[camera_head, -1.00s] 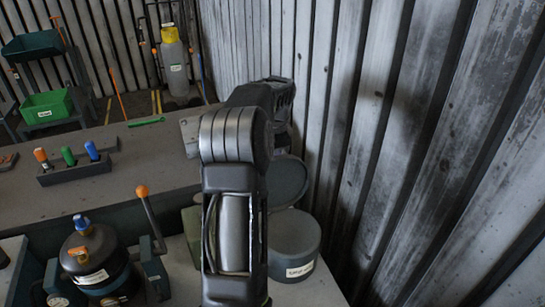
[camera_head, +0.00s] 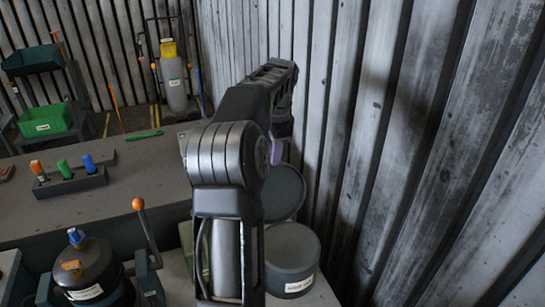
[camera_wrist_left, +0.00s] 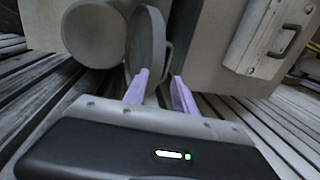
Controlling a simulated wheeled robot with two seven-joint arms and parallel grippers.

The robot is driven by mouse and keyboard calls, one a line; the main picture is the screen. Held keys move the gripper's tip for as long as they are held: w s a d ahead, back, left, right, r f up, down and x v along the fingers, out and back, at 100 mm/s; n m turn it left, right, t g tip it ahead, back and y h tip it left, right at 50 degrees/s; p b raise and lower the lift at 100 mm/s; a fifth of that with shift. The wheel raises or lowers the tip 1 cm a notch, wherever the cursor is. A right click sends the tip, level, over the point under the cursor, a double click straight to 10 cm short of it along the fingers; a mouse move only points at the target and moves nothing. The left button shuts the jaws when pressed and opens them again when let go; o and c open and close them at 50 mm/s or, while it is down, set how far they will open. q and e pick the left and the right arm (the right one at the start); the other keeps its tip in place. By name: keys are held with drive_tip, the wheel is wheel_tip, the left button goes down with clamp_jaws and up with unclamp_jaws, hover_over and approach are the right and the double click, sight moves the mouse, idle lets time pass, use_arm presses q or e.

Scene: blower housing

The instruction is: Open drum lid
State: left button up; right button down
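A grey drum (camera_head: 298,272) with a white label stands on the bench by the wall. A dark round disc (camera_head: 286,188), apparently its lid, shows behind it in the head view. In the left wrist view the drum seems to be the round shape (camera_wrist_left: 92,35) at upper left, and the disc (camera_wrist_left: 147,42) is almost edge-on with a thin handle-like loop. My left gripper (camera_wrist_left: 158,82) is open; its lavender fingers are apart, the left one overlapping the disc's lower part in the picture. Contact cannot be told. In the head view one finger (camera_head: 277,151) shows. My right gripper is out of view.
The corrugated wall (camera_head: 400,130) is close on the right. A dark vessel (camera_head: 90,262) and an orange-knobbed lever (camera_head: 139,205) stand lower left. A tool rack (camera_head: 75,184) sits on the bench. A grey box with a handle (camera_wrist_left: 268,35) is right in the wrist view.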

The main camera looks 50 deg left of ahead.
use_arm(q)
drive_tip(key=shift+c, duration=0.3)
drive_tip(key=shift+c, duration=0.8)
drive_tip(key=shift+w+a+n, duration=0.1)
drive_tip(key=shift+a+n, duration=0.25)
drive_tip(key=shift+n, duration=0.35)
drive_tip(key=shift+c, duration=1.4)
drive_tip(key=n, duration=0.1)
drive_tip(key=a+n+b, duration=0.1)
drive_tip(key=n, duration=0.1)
drive_tip(key=shift+w+a+r, duration=0.15)
clamp_jaws()
drive_tip(key=a+n, duration=0.1)
drive_tip(key=n, duration=0.3)
drive_tip(key=a+n+b, duration=0.1)
drive_tip(key=a+n, duration=0.1)
drive_tip(key=n, duration=0.3)
drive_tip(key=a+r+n, duration=0.1)
drive_tip(key=n, duration=0.3)
drive_tip(key=shift+a+r+n+y+b, duration=0.1)
drive_tip(key=shift+a+n+y+b, duration=0.2)
drive_tip(key=shift+y, duration=0.1)
